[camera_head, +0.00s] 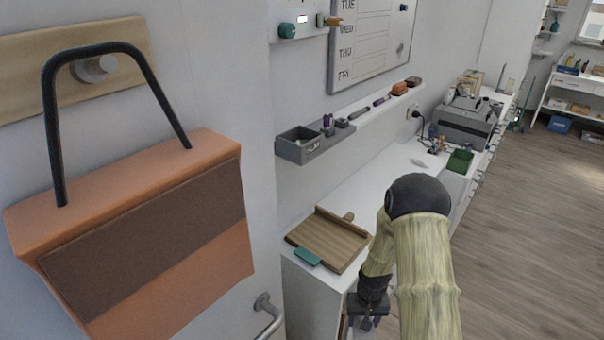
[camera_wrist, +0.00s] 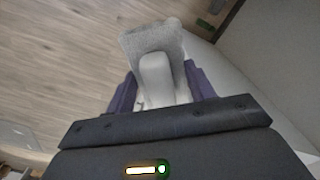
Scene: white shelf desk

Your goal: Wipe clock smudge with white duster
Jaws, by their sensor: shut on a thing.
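My gripper (camera_head: 368,322) is low in the head view, in front of the white desk's near end. In the wrist view my gripper's (camera_wrist: 160,86) two purple fingers are shut on the white handle of the duster (camera_wrist: 156,70). The duster's pale grey fuzzy head (camera_wrist: 140,40) points away past the fingertips, over the wood floor and apart from any surface that I can make out. In the head view I cannot make out the duster. I see no clock or smudge that I can name for sure in either view.
A wooden tray (camera_head: 328,240) lies on the near end of the white desk (camera_head: 379,190). A wall ledge above holds a grey box (camera_head: 303,146) and small items. An orange bag (camera_head: 150,230) hangs close at left. A grey machine (camera_head: 464,122) stands farther along. Floor at right is clear.

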